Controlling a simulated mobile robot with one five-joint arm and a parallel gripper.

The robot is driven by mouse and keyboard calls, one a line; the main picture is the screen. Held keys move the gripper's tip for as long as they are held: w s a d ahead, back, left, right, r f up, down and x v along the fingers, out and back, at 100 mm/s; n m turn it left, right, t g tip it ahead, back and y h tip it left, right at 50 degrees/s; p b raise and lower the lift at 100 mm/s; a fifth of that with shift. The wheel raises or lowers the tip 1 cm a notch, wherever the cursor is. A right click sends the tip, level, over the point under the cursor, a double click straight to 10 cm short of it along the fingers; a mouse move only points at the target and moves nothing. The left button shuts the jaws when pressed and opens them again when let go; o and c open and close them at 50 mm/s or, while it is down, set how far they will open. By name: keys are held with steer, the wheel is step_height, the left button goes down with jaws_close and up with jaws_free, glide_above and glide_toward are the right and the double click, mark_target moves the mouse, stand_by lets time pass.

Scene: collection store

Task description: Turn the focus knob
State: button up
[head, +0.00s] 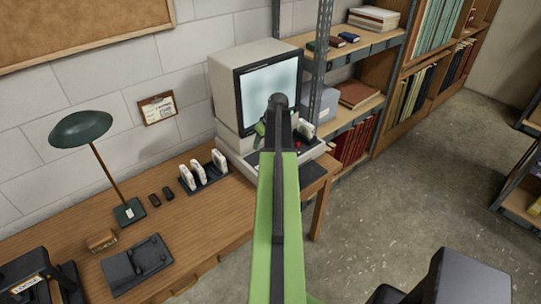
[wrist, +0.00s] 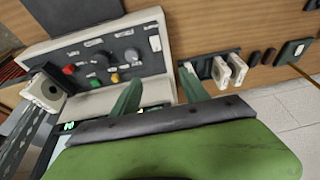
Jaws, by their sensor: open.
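The reader machine (head: 228,85) stands at the right end of the wooden desk, with a lit screen (head: 270,82). In the wrist view its dark control panel (wrist: 80,55) carries a red button (wrist: 69,70), a green one (wrist: 92,74), a yellow one (wrist: 114,77) and a pale round knob (wrist: 131,56). The labels are too small to read, so I cannot tell which is the focus knob. My gripper (wrist: 160,90) is open and empty. Its left finger is near the yellow button in the picture; contact is not clear. In the head view my arm hides most of the panel.
White film boxes stand in a dark rack (head: 205,178) left of the machine. A green desk lamp (head: 80,128) and a black device (head: 136,264) are further left. A metal shelf (head: 350,50) stands close on the right.

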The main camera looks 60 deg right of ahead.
steer(key=s+d, duration=0.5)
steer(key=d, duration=0.1)
steer(key=shift+h, duration=0.3)
steer(key=b+x, duration=1)
steer(key=x, duration=0.1)
steer(key=b+x, duration=0.6)
steer(key=shift+w+a, duration=0.3)
steer(key=shift+r, duration=0.15)
steer(key=shift+a, duration=0.1)
jaws_close()
